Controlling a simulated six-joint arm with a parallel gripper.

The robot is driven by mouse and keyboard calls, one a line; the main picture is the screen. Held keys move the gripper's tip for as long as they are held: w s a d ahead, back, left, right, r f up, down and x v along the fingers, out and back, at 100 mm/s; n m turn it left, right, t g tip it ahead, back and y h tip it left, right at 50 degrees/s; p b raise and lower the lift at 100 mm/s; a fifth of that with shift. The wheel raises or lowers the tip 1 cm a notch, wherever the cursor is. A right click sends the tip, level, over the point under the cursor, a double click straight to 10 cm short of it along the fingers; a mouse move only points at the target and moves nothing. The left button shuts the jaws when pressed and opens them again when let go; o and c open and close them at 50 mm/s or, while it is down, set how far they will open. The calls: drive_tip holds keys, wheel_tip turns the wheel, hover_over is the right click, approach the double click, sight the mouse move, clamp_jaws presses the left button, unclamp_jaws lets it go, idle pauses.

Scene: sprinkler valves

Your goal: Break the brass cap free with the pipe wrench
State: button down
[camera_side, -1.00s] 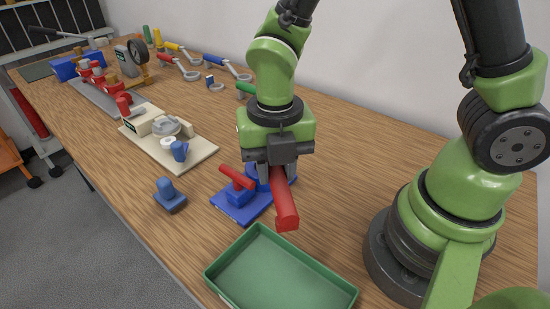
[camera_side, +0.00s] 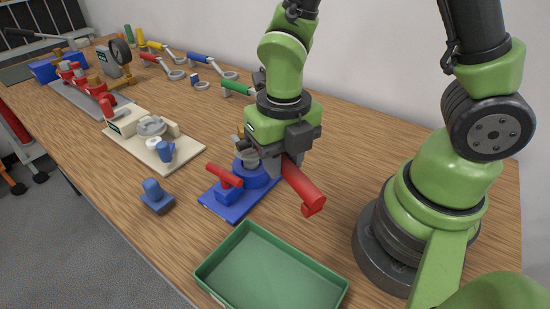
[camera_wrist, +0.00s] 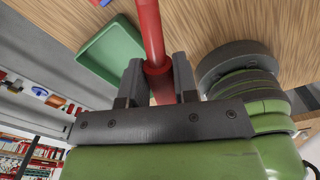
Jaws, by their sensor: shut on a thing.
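My gripper (camera_side: 287,160) is shut on the red handle of the pipe wrench (camera_side: 303,187). In the wrist view, the handle (camera_wrist: 151,30) runs up between my two fingers (camera_wrist: 158,78). A blue fixture (camera_side: 222,205) with a red clamp handle (camera_side: 224,176) stands on the table just left of my gripper. A grey part shows above the fixture's round blue body, close to my gripper; I cannot tell if it is the wrench's head. A small brass-coloured piece (camera_side: 240,132) shows behind it, partly hidden. I cannot tell whether the wrench jaws grip the brass cap.
A green tray (camera_side: 272,272) lies in front of the fixture. A small blue block (camera_side: 156,197) stands to the left. A beige board (camera_side: 152,143) with a valve body lies farther back. Several coloured-handled wrenches lie along the wall. Bare table lies between tray and fixture.

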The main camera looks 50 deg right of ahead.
drive_tip(key=shift+s+d, duration=0.1)
drive_tip(key=shift+s, duration=0.1)
drive_tip(key=shift+s+d+n, duration=0.2)
drive_tip(key=shift+d+n, duration=0.65)
drive_tip(key=shift+n, duration=0.1)
drive_tip(key=shift+s+d+n, duration=0.2)
drive_tip(key=shift+d+n, duration=0.65)
drive_tip(key=shift+n, duration=0.1)
drive_tip(key=shift+a, duration=0.1)
drive_tip(key=shift+a+m, duration=0.35)
drive_tip(key=shift+m, duration=0.15)
drive_tip(key=shift+w, duration=0.1)
drive_tip(key=shift+r, duration=2)
